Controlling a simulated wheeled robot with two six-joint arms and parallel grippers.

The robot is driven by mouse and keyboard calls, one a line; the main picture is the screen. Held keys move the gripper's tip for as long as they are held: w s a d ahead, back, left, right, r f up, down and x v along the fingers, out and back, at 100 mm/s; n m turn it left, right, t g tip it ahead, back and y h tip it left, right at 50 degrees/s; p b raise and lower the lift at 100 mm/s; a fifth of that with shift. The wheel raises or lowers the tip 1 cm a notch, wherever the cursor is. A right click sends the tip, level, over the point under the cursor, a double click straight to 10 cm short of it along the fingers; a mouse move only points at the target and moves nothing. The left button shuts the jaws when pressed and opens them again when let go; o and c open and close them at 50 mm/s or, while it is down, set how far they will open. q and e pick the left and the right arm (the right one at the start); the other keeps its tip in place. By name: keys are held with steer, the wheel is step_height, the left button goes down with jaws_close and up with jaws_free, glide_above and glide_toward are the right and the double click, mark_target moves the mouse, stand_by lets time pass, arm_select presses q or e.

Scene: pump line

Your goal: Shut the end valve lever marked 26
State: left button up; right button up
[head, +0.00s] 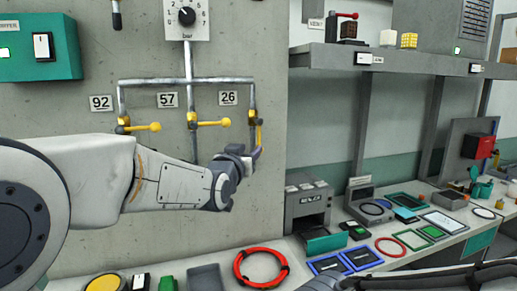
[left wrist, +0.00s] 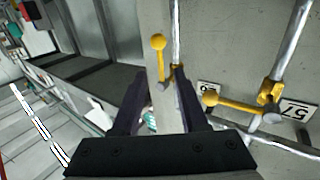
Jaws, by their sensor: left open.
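The yellow lever of the valve marked 26 (head: 259,134) hangs down along its pipe, at the right end of the row of valves. In the left wrist view, which is turned over, the same lever (left wrist: 159,58) runs along the pipe with its ball end at the top. My left gripper (head: 257,154) is at the lower part of this lever. In the left wrist view its two dark fingers (left wrist: 166,72) are apart, with the lever showing between and beyond their tips. I cannot tell whether they touch it.
The levers marked 57 (head: 213,123) and 92 (head: 145,127) stick out crosswise to the right of their pipes. A gauge (head: 187,17) is above. A bench (head: 360,238) with several items and a red ring (head: 240,270) lie below; a shelf (head: 420,62) is right.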

mark_target(259, 141)
arm_select(q)
steer(key=p+x, duration=0.3)
steer(key=x, duration=0.5)
steer(key=shift+w, duration=0.2)
steer(key=shift+w+d+p, duration=0.25)
steer(key=shift+w+p, duration=0.1)
steer(key=shift+w, duration=0.3)
jaws_close()
stand_by(0.6)
